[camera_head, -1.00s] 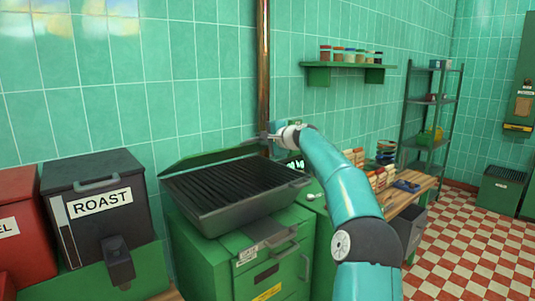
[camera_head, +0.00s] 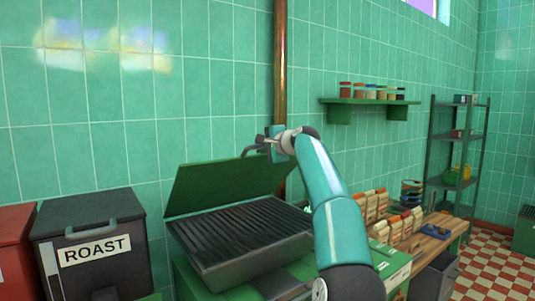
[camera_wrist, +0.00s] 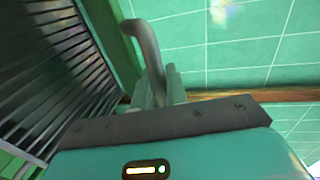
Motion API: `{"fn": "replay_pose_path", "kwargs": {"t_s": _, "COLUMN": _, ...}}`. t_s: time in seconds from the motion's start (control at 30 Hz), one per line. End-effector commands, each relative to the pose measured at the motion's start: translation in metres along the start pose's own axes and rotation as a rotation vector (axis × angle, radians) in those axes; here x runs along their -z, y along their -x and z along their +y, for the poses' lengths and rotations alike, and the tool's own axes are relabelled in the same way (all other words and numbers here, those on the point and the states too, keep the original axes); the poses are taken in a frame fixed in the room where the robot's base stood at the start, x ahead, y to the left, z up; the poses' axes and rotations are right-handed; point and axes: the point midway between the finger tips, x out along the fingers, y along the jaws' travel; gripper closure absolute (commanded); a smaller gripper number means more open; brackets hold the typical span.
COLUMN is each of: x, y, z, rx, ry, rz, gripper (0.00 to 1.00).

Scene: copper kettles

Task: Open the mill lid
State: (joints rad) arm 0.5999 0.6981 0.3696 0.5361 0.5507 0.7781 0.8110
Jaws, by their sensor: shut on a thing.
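The mill is a green machine with a dark ribbed hopper (camera_head: 245,240) on top. Its green lid (camera_head: 220,187) is hinged at the back and stands tilted up, partly open. The ribbed inside also shows at the left of the wrist view (camera_wrist: 50,85). A grey curved handle (camera_head: 254,149) sits at the lid's upper right edge. My gripper (camera_head: 273,145) is shut on that handle, which rises from between the fingers in the wrist view (camera_wrist: 148,50). The fingertips are small and partly hidden by my wrist.
A dark ROAST bin (camera_head: 93,245) and a red bin (camera_head: 14,245) stand at the left. A copper pipe (camera_head: 280,65) runs up the tiled wall just behind my gripper. A jar shelf (camera_head: 370,103), a bench with packets (camera_head: 395,230) and a metal rack (camera_head: 457,150) are at the right.

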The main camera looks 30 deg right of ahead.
Motion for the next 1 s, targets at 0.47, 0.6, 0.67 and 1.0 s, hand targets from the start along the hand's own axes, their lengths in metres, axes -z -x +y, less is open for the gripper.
{"fn": "replay_pose_path", "kwargs": {"t_s": 0.47, "x": -0.0091, "y": 0.0006, "z": -0.0072, "rx": 0.000, "ry": 0.002, "rz": 0.002, "gripper": 1.00}}
{"fn": "replay_pose_path", "kwargs": {"t_s": 0.6, "x": -0.0089, "y": 0.0005, "z": -0.0071, "rx": -0.001, "ry": 0.002, "rz": 0.001, "gripper": 1.00}}
{"fn": "replay_pose_path", "kwargs": {"t_s": 0.67, "x": -0.0087, "y": 0.0003, "z": -0.0072, "rx": -0.001, "ry": 0.002, "rz": 0.001, "gripper": 1.00}}
{"fn": "replay_pose_path", "kwargs": {"t_s": 1.0, "x": -0.0067, "y": -0.0009, "z": -0.0071, "rx": -0.001, "ry": 0.001, "rz": 0.001, "gripper": 0.66}}
